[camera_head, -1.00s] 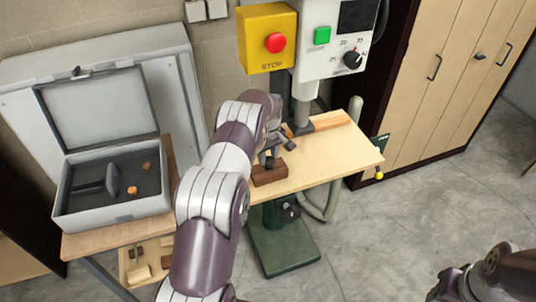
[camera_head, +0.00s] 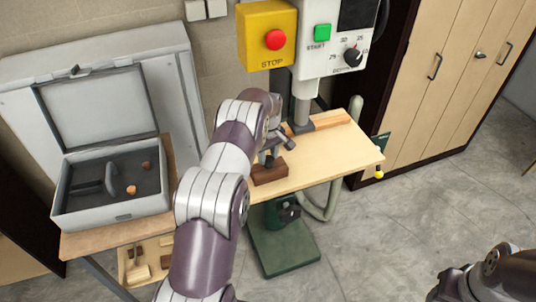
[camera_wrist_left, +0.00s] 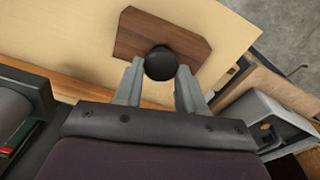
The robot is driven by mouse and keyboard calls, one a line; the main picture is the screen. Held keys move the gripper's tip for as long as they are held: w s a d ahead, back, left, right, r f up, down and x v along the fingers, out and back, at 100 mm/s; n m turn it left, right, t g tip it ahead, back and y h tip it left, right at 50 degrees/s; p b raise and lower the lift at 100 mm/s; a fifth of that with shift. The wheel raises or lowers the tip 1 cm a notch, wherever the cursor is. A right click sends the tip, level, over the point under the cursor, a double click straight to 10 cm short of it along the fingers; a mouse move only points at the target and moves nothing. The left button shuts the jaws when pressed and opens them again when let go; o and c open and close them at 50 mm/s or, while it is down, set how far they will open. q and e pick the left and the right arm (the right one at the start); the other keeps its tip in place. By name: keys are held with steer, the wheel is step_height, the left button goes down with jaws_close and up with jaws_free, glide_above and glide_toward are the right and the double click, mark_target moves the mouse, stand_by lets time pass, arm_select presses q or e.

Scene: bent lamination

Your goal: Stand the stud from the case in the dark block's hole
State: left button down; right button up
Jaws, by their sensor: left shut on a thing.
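The dark block (camera_head: 270,173) lies on the pale work table of the machine; it also shows in the left wrist view (camera_wrist_left: 188,38). My left gripper (camera_head: 268,158) is just above the block. In the left wrist view its two fingers (camera_wrist_left: 160,80) are shut on the stud (camera_wrist_left: 160,63), seen end-on as a round black head over the block's edge area. The hole is not visible, and I cannot tell whether the stud is in it. The open grey case (camera_head: 110,190) stands on a side table at the left. My right gripper (camera_head: 450,287) is at the bottom right, its fingers unclear.
The case holds a dark divider and two small orange-brown pieces (camera_head: 131,190). The table's right part (camera_head: 345,155) is free.

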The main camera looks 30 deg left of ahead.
arm_select(q)
steer(key=shift+f+b, duration=0.4)
steer(key=shift+b, duration=0.2)
stand_by(0.8)
stand_by(0.3)
steer(key=shift+c, duration=0.8)
jaws_free()
steer(key=shift+r, duration=0.15)
steer(key=shift+r+p, duration=1.95)
steer(key=shift+r, duration=1.45)
steer(key=shift+w+r, duration=0.1)
steer(key=shift+r, duration=0.05)
